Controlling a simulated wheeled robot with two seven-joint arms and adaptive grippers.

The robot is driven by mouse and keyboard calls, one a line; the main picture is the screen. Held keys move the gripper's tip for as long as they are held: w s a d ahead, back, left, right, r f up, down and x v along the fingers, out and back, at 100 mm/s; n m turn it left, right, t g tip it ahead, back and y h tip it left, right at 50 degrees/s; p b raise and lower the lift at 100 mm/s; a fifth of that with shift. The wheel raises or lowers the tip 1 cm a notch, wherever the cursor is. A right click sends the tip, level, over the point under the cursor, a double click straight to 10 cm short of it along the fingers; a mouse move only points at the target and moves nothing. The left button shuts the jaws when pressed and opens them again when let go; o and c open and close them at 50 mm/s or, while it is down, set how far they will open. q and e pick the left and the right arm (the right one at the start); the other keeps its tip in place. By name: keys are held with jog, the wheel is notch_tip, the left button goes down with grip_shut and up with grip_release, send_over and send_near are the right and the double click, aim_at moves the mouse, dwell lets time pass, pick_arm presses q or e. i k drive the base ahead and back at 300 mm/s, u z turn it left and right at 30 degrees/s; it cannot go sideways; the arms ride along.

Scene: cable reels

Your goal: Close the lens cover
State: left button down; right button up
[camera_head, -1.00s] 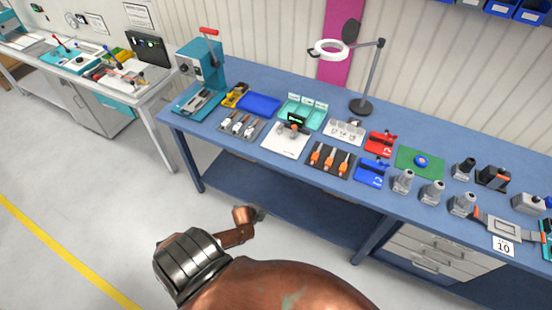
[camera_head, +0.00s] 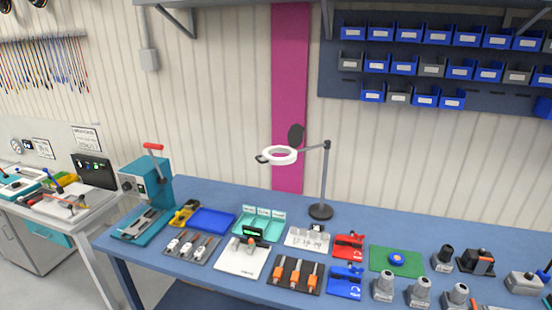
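A magnifier lamp (camera_head: 322,180) stands at the back of the blue workbench, on a round dark base. Its white ring-shaped lens head (camera_head: 279,155) hangs out to the left on a jointed arm. A dark round lens cover (camera_head: 296,135) stands raised at the back right of the ring, so the lens looks uncovered. Neither of my grippers is in view.
The blue workbench (camera_head: 225,188) holds several tools, trays and grey connectors in front of the lamp. A teal press (camera_head: 148,185) with a red lever stands at its left end. Blue and grey bins (camera_head: 425,66) hang on the wall at upper right.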

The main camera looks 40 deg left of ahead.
aim_at(295, 135)
jog(key=u, duration=0.15)
jog(key=i, duration=0.65)
jog(key=u, duration=0.95)
jog(key=i, duration=0.55)
jog(key=u, duration=0.6)
